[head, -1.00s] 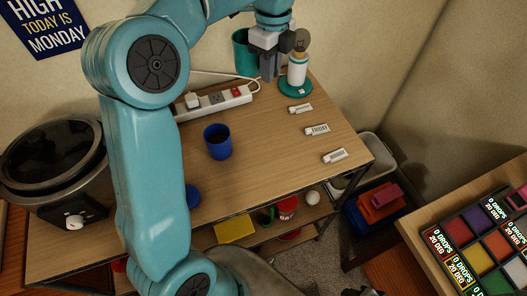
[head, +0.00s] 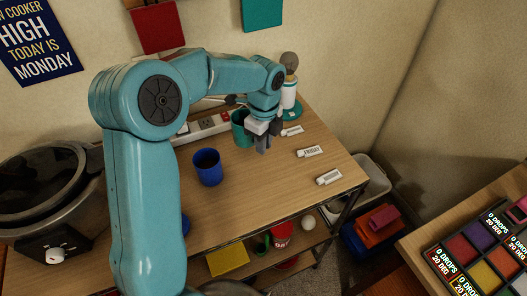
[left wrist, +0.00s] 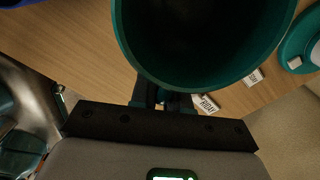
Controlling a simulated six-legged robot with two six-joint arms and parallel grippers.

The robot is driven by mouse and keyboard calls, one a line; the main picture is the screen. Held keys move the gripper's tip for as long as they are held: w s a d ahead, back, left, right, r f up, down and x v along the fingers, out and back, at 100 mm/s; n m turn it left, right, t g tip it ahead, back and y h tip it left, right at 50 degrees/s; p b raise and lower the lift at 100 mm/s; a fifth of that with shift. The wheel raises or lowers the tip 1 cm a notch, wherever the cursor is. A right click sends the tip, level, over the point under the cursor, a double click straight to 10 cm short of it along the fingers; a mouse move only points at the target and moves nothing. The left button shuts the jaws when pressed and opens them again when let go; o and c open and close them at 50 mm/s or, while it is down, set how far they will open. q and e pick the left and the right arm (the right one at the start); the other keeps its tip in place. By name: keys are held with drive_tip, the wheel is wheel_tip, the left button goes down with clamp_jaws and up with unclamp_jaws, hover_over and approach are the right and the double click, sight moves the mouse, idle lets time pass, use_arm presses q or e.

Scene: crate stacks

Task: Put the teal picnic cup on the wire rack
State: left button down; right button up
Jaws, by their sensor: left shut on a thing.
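The teal picnic cup (head: 239,130) is in my left gripper (head: 263,147), over the back part of the wooden table in the head view. The gripper is shut on the cup's wall. In the left wrist view the cup (left wrist: 205,81) fills the upper middle, open end towards the camera, and looks empty. The left gripper's fingers (left wrist: 160,97) meet the near side of its rim. I cannot make out a wire rack in either view. My right gripper is not in view.
A blue cup (head: 207,168) stands on the table left of the held cup. A white power strip (head: 208,128) lies behind. A lamp-like thing with a teal base (head: 290,108) stands at the back right. Small labels, one reading FRIDAY (head: 310,152), lie along the right. The front middle is clear.

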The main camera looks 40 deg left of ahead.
sight(263, 162)
use_arm(q)
wheel_tip(263, 162, down, 4)
drive_tip(key=shift+r, duration=0.1)
drive_tip(key=shift+a, duration=0.1)
drive_tip(key=shift+s+f, duration=0.1)
drive_tip(key=shift+f, duration=0.2)
drive_tip(key=c, duration=1.1)
unclamp_jaws()
drive_tip(key=shift+r, duration=0.1)
